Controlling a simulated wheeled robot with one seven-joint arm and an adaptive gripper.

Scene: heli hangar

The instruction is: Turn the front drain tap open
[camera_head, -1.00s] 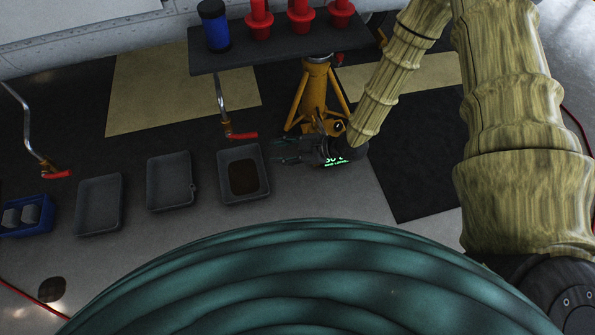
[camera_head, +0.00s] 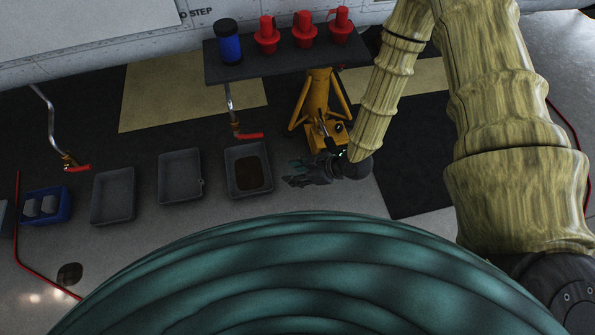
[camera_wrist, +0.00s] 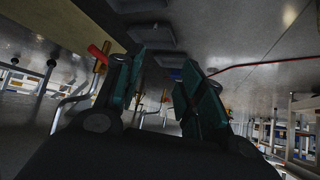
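Two bent drain pipes with red-handled taps show in the head view. One tap (camera_head: 247,136) hangs above a grey tray with dark liquid, and the other tap (camera_head: 76,167) hangs further left. I cannot tell which is called the front one. My gripper (camera_head: 292,175) is low over the floor, right of that tray and apart from both taps. In the wrist view my gripper (camera_wrist: 168,85) has its teal fingers spread with nothing between them. A red tap handle (camera_wrist: 98,53) shows just left of the left finger, outside the gap.
The tray with dark liquid (camera_head: 236,183), two empty grey trays (camera_head: 113,218) (camera_head: 164,192) and a blue bin (camera_head: 35,218) stand on the floor. A yellow jack (camera_head: 319,90) stands behind my gripper.

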